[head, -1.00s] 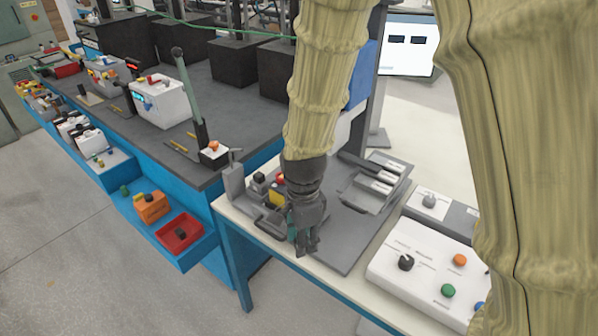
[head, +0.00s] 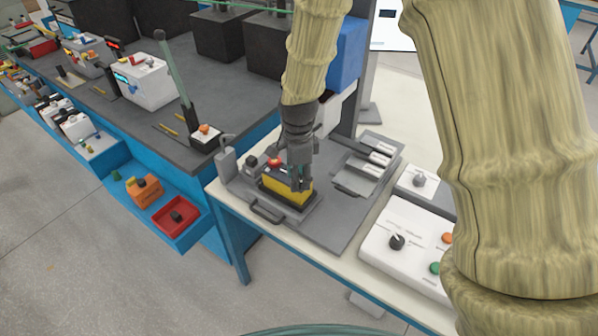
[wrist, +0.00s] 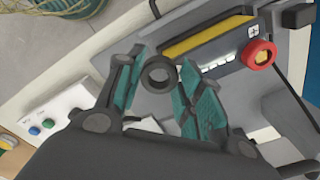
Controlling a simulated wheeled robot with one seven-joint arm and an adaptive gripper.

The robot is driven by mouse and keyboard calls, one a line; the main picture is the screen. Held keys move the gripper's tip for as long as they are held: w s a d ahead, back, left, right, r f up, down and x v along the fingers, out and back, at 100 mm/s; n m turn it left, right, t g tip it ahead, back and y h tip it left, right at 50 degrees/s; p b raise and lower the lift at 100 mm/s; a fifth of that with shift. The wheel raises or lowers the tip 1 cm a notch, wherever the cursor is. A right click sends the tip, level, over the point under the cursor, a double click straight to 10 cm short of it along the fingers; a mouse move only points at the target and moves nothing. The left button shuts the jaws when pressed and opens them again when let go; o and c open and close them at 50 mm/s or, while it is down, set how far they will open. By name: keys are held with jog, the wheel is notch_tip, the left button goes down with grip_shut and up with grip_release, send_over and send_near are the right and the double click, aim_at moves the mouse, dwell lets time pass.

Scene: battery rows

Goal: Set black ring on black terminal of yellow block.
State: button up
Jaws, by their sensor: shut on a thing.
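The yellow block (head: 283,193) sits in a dark holder on the grey plate. Its yellow side also shows in the wrist view (wrist: 205,38). A red ring (wrist: 259,54) is around the terminal at the block's plus-marked end; it also shows in the head view (head: 275,162). My gripper (head: 300,186) is over the block's right end, pointing down. In the wrist view my gripper (wrist: 160,77) is shut on the black ring (wrist: 145,76), held between the teal fingertips. The black terminal is not clearly visible; I cannot tell whether the ring is around it or above it.
The grey plate (head: 325,225) has a handle (head: 266,214) at its front and white-faced slots (head: 377,158) at its right. A white control box (head: 400,235) with knobs stands at the right. A lever post (head: 226,162) stands left of the block.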

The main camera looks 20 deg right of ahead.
aim_at(300, 177)
jog(key=w, duration=0.1)
jog(key=w+d+p, duration=0.1)
jog(key=w, duration=0.1)
jog(key=shift+w+d+f, duration=0.1)
jog(key=shift+d+f, duration=0.1)
jog(key=shift+f+p, duration=0.85)
jog(key=shift+f, duration=0.9)
jog(key=o, duration=0.7)
jog(key=shift+f, duration=0.15)
jog(key=shift+r+b, duration=2.15)
jog(key=shift+r, duration=4.05)
